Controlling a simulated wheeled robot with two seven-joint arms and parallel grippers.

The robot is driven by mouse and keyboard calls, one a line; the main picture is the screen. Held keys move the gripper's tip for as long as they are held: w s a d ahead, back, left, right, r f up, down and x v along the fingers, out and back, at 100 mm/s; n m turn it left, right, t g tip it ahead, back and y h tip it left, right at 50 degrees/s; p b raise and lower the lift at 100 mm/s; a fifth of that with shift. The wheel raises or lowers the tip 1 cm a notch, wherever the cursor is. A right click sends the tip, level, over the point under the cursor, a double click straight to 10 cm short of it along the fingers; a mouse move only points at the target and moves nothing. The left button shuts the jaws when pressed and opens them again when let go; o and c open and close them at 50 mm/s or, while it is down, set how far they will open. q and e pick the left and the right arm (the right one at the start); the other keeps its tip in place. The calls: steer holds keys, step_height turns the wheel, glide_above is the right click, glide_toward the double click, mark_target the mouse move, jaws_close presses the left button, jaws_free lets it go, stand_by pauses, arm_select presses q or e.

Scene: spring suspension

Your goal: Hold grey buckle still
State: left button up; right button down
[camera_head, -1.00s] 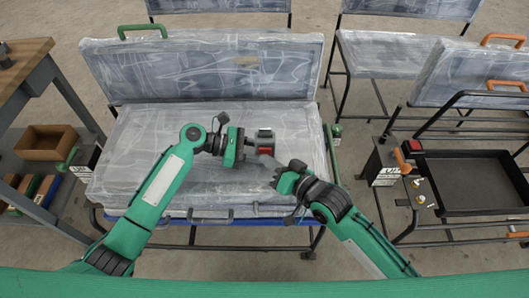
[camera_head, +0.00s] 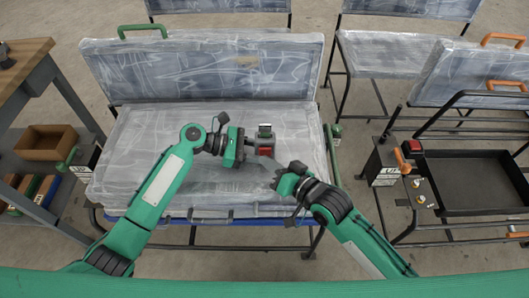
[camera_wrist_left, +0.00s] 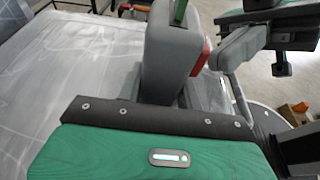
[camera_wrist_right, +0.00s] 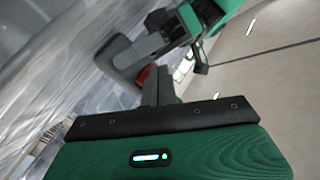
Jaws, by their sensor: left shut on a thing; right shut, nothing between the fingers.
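The grey buckle (camera_head: 265,151) with a red button is over the wrapped seat in the head view. It is large in the left wrist view (camera_wrist_left: 168,58), with its red part on the right side. My left gripper (camera_head: 246,149) is shut on the buckle from the left. My right gripper (camera_head: 276,178) is shut and empty, just below and right of the buckle. The right wrist view shows the buckle's dark grey body (camera_wrist_right: 118,55) and red part beyond my right fingers, partly hidden by my left gripper.
A black tray (camera_head: 475,195) is at the right and a wooden workbench (camera_head: 25,65) at the left.

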steer(key=shift+s, duration=0.25)
steer(key=shift+s, duration=0.1)
steer(key=s, duration=0.5)
steer(key=shift+s, duration=0.4)
stand_by(2.2)
arm_select(q)
steer(key=o, duration=1.2)
steer(key=shift+c, duration=0.2)
